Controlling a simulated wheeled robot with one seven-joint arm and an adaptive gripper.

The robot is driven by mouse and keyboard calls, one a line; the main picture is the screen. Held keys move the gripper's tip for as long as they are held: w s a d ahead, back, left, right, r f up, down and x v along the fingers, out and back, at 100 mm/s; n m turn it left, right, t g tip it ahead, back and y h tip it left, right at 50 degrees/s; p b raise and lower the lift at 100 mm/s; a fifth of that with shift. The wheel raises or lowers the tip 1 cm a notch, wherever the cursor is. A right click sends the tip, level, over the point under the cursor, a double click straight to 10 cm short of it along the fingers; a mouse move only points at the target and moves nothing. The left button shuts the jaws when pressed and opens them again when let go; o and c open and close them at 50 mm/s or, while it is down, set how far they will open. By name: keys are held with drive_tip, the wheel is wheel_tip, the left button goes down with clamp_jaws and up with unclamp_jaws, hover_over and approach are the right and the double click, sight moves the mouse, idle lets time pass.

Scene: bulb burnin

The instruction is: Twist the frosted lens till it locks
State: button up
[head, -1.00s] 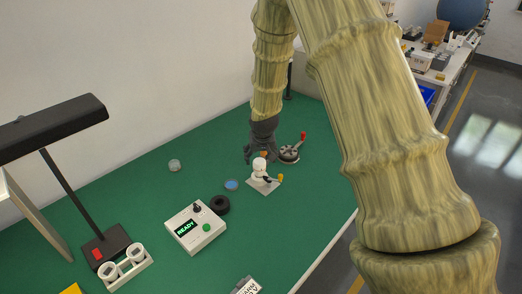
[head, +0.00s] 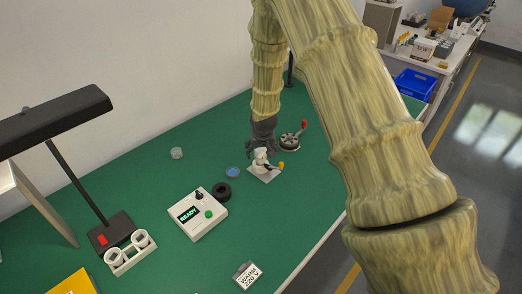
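A small white fixture (head: 261,156) with a rounded white head stands on a pale base plate with a yellow-tipped lever (head: 281,165). My gripper (head: 260,152) points down at the fixture, its dark fingers just behind and around the white head. The picture is too small to tell whether they touch it or how far they are closed. I cannot tell for sure which piece is the frosted lens. A small translucent cup (head: 177,153) stands alone on the green bench, left of the gripper.
A grey round device with a red-knobbed lever (head: 303,125) stands close behind my gripper. Nearby are a blue disc (head: 233,172), a black ring (head: 222,191) and a control box (head: 198,213) reading READY. A black lamp (head: 60,120) stands left. The green bench's front centre is mostly clear.

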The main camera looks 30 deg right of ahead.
drive_tip(key=c, duration=1)
drive_tip(key=shift+a+m+g+h, duration=0.1)
drive_tip(key=shift+m+g+h, duration=0.3)
drive_tip(key=shift+m, duration=1.1)
drive_tip(key=shift+w+m+h, duration=0.1)
drive_tip(key=shift+m+h, duration=0.3)
drive_tip(key=shift+m, duration=0.4)
drive_tip(key=o, duration=1.1)
drive_tip(key=shift+c, duration=0.2)
drive_tip(key=shift+r, duration=0.1)
